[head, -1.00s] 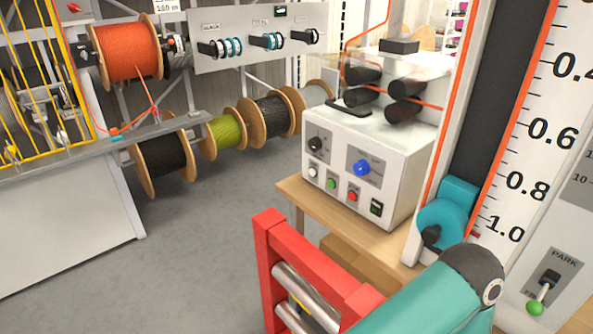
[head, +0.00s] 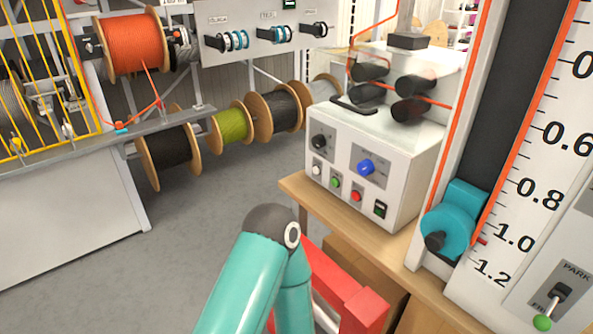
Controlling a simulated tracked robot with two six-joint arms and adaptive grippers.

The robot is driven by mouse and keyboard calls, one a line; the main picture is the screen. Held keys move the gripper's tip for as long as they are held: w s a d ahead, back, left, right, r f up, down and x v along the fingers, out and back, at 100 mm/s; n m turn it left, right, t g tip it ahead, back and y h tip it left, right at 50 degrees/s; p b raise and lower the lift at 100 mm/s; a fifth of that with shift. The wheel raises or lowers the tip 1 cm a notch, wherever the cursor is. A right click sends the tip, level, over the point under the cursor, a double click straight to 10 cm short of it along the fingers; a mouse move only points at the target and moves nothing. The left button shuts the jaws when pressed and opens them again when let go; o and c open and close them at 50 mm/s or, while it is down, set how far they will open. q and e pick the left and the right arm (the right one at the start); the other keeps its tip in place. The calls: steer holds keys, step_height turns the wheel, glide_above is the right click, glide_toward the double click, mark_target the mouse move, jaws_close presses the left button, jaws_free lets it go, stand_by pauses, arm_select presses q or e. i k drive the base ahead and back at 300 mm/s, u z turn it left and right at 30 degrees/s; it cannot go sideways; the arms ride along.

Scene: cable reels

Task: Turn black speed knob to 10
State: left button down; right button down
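The black knob (head: 319,142) is on a small dark plate at the upper left of the front of the white control box (head: 340,199). Its pointer and scale are too small to read. A blue knob (head: 366,167) is on a larger grey plate to its right. One of my teal arms rises from the bottom centre, below and left of the box, with its dark elbow joint uppermost. Neither gripper shows, and nothing touches the black knob.
The box stands on a wooden table (head: 291,186), with white, green and red buttons and a black switch below the knobs. A red frame (head: 362,308) is close beside my arm. A tall scale and teal clamp (head: 447,232) stand right. Grey floor is clear at left.

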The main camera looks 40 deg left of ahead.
mark_target(319, 141)
steer(key=z, duration=0.6)
steer(key=i, duration=0.1)
steer(key=u, duration=1.3)
steer(key=k, duration=0.9)
steer(key=u, duration=0.2)
steer(key=i, duration=0.9)
steer(key=z, duration=0.15)
steer(key=k, duration=0.95)
steer(key=u, duration=0.15)
steer(key=i, duration=0.6)
